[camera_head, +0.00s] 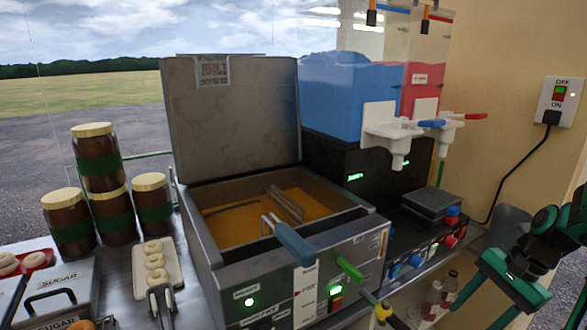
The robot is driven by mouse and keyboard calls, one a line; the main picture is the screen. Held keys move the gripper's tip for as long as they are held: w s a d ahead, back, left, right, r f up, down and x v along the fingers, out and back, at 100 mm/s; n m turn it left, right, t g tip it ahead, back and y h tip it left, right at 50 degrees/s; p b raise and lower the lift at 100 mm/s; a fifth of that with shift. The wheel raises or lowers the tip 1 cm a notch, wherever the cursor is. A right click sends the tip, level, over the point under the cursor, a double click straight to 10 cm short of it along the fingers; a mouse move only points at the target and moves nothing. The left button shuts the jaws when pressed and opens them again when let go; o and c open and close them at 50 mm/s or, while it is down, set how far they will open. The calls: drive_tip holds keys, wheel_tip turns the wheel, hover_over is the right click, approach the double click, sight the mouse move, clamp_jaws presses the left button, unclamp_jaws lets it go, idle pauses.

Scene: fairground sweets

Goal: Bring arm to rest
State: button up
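My arm enters from the right edge in black and green. My gripper (480,311) hangs at the lower right with its two green fingers spread apart. It looks open, and I see nothing between the fingers. It is in front of the counter's right end, to the right of the fryer (229,287) and apart from it.
The fryer's lid (235,120) stands up over orange oil; a blue handle (293,243) and a green handle (350,268) stick out. Bottles (432,299) stand near my gripper. Behind are a slush machine (350,100) and a wall switch (559,98). Jars (72,215) and a doughnut tray (174,262) are left.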

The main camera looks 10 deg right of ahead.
drive_tip(key=s+a+r+n+g+h, duration=0.1)
drive_tip(key=s+a+r+n+h, duration=0.3)
drive_tip(key=s+r+n, duration=0.4)
drive_tip(key=shift+s+a+n, duration=0.25)
drive_tip(key=shift+s+n, duration=0.15)
drive_tip(key=shift+s, duration=1.25)
drive_tip(key=shift+w+f, duration=0.2)
drive_tip(key=shift+w, duration=0.4)
